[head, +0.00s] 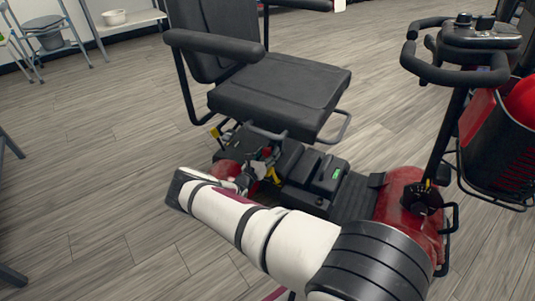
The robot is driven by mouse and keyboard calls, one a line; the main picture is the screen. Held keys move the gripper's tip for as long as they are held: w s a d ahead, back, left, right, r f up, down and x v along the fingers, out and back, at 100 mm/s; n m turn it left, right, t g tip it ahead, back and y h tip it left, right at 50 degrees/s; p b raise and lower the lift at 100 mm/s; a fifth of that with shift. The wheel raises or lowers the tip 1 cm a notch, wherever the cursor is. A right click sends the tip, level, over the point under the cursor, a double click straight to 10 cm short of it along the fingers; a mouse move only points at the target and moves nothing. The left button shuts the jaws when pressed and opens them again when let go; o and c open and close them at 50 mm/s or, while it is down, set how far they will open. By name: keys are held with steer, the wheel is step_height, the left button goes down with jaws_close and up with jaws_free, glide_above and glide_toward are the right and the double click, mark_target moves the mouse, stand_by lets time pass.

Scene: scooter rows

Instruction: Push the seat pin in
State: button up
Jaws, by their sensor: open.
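The red mobility scooter has a black padded seat (282,92) with armrests, standing above the rear body. My white arm reaches in from the lower right and bends back toward the seat base. My gripper (262,167) is small and partly hidden behind my forearm, close to the scooter's rear body under the seat; it is open, and I see nothing held. A yellow-tipped lever (215,132) sticks out below the seat's left side. I cannot make out the seat pin for certain among the small parts under the seat. I cannot tell whether the gripper touches anything.
The black battery box (314,175) with a green mark lies right of the gripper. The tiller's handlebar (455,62) and front basket (500,145) rise at right. A seat armrest (215,45) overhangs at left. Wooden floor (90,190) is clear at left.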

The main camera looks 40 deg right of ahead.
steer(key=shift+a, duration=0.15)
steer(key=v, duration=1.1)
steer(key=shift+s+a, duration=0.2)
steer(key=shift+a, duration=0.15)
